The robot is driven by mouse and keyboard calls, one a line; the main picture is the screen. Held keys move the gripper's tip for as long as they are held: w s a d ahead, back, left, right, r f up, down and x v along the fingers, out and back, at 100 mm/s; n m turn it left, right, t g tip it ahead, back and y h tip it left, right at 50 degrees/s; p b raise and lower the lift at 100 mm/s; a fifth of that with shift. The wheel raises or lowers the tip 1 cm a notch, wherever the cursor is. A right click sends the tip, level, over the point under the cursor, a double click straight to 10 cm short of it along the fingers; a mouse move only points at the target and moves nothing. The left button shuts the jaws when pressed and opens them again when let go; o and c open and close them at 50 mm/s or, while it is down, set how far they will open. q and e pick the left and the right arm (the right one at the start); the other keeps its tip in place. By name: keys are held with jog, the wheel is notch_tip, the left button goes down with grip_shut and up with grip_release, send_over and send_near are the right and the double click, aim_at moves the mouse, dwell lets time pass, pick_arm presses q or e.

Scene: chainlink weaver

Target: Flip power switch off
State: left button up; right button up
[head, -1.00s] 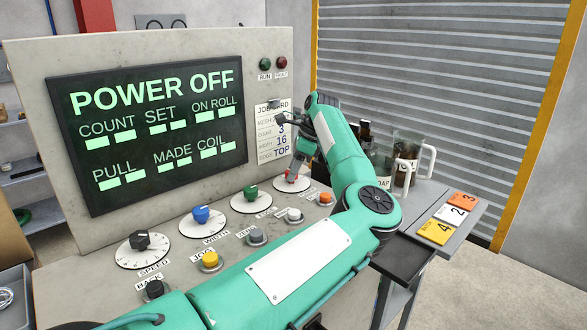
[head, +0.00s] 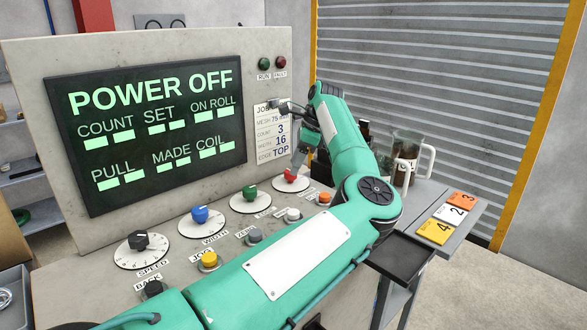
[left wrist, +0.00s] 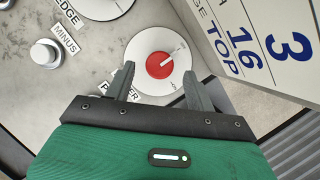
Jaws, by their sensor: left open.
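The red knob (head: 290,175) sits on a white round dial at the right end of the dial row. In the left wrist view the red knob (left wrist: 159,65) has a white pointer stripe aimed to the upper right. A label beside it, partly hidden by a finger, starts with P and ends in ER. The display (head: 150,130) reads POWER OFF. My left gripper (head: 286,136) is open and empty, above the knob and in front of the job card. In the left wrist view the fingertips (left wrist: 158,70) lie to either side of the knob; contact is not visible. My right gripper is out of view.
The blue (head: 200,214), green (head: 250,192) and black (head: 138,240) knobs stand to the left, with several push buttons in front. The job card (head: 272,133) is on the upright panel behind my gripper. A side table with a pitcher (head: 405,150) and numbered tiles stands right.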

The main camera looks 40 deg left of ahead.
pick_arm(q)
jog(key=v, duration=1.1)
jog(key=shift+p, duration=0.35)
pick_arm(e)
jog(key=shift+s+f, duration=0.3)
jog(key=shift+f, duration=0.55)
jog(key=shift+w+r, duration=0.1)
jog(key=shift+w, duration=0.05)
